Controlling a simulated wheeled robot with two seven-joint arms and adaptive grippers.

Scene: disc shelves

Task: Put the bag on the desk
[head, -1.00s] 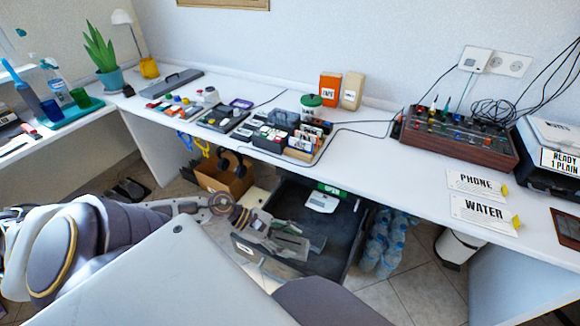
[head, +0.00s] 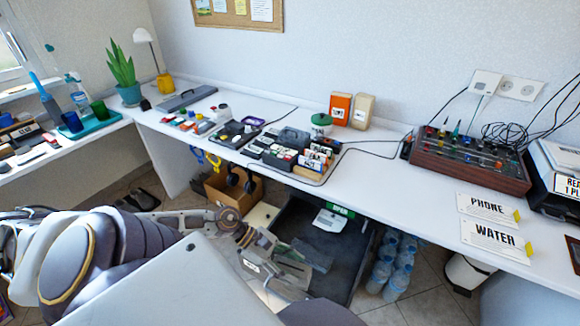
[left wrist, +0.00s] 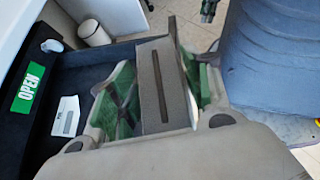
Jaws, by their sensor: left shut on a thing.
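A grey, flat-sided item with a dark strip along its top, which looks like the bag (left wrist: 150,100), stands between the two fingers of my left gripper in the left wrist view. My left gripper (left wrist: 165,88) is shut on it. In the head view my left gripper (head: 276,262) is low in front of the desk, over the near left part of a dark open bin. The bag's lower part is hidden. The white desk (head: 400,188) runs across the view, higher than the gripper.
The dark bin (head: 343,246) has a green OPEN sign (left wrist: 28,88). A cardboard box (head: 232,190) and water bottles (head: 391,262) stand under the desk. Card boxes (head: 290,150), a brown console (head: 470,162) and PHONE and WATER signs (head: 495,239) occupy the desk. Bare desktop lies before the console.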

